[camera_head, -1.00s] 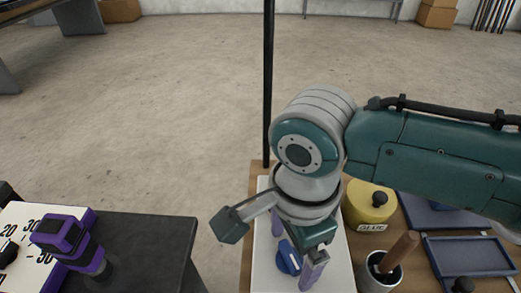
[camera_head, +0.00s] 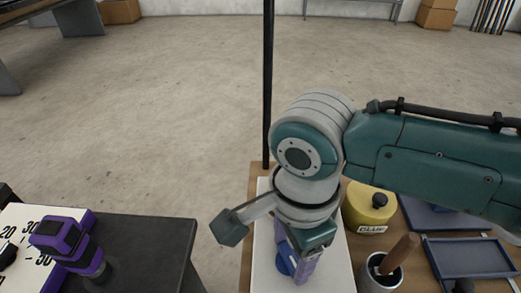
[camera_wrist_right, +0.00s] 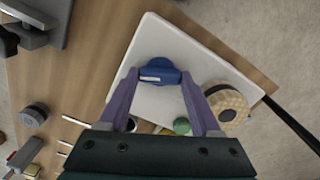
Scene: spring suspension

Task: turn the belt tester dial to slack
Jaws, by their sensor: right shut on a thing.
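The blue dial (camera_head: 284,263) is on a white panel (camera_head: 328,268) at the bottom middle of the head view, partly hidden by my gripper. In the right wrist view, the blue dial (camera_wrist_right: 160,72) has a pale mark on its near face. My right gripper (camera_head: 296,258) has its purple fingers on either side of the dial, shut on it. The right wrist view shows the right gripper's (camera_wrist_right: 160,77) fingertips against the dial's two sides. Any slack marking on the panel is not readable.
Right of the panel are a yellow glue pot (camera_head: 369,207), a cup with a wooden handle (camera_head: 382,270) and a blue-grey tray (camera_head: 470,258). A dark pole (camera_head: 268,80) rises behind.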

